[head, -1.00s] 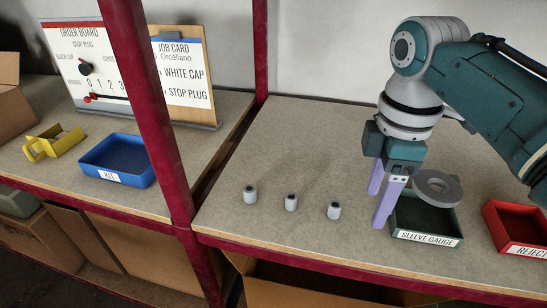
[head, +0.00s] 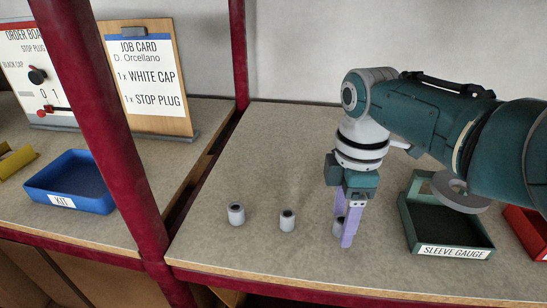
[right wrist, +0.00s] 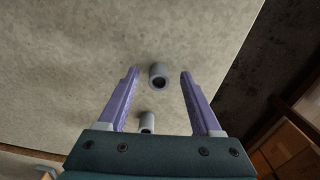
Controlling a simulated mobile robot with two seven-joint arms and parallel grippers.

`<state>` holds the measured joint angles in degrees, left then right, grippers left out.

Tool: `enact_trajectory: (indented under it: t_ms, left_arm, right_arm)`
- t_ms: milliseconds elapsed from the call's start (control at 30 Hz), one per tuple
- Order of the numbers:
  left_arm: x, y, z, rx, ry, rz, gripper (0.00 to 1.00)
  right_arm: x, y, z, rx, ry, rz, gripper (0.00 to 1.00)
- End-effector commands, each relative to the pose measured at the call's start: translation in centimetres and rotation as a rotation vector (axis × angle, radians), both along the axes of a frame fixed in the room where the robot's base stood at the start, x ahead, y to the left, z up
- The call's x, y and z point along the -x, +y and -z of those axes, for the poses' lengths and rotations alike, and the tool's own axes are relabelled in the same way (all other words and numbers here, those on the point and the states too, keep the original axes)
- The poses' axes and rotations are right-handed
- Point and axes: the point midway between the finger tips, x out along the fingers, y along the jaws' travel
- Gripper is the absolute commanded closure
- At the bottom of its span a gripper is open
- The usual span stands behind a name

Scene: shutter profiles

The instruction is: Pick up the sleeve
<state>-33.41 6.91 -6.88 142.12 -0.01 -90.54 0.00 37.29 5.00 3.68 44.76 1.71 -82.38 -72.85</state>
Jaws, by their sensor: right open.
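Three small grey sleeves with dark bores stand upright in a row on the bench: a left one (head: 236,214), a middle one (head: 287,220) and a right one (head: 336,229). My right gripper (head: 343,230) is open and empty, its purple fingers pointing down at the right sleeve and partly hiding it. In the right wrist view, one sleeve (right wrist: 158,76) shows between the fingertips and another (right wrist: 147,123) shows lower, closer to the palm. I cannot tell whether the fingers are down around the sleeve or still above it. My left gripper is not in view.
A red tray (head: 535,243) is at the right edge. A red post (head: 105,130) and a blue kit tray (head: 40,197) are left. The bench behind the sleeves is clear.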

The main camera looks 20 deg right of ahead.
Motion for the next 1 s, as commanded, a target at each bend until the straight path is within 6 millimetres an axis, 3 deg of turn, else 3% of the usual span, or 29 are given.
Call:
enact_trajectory:
  t_ms: [233,833,1000]
  left_arm:
    - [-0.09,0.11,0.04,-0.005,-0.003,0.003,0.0]
    - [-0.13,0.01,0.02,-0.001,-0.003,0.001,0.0]
    - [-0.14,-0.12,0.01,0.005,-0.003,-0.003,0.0]
  right_arm:
    - [-0.05,0.02,0.14,0.0,-0.002,0.0,0.34]
    - [-0.02,0.0,0.15,-0.001,-0.001,0.0,1.0]
    - [-0.02,0.0,0.15,-0.001,-0.001,0.0,1.0]
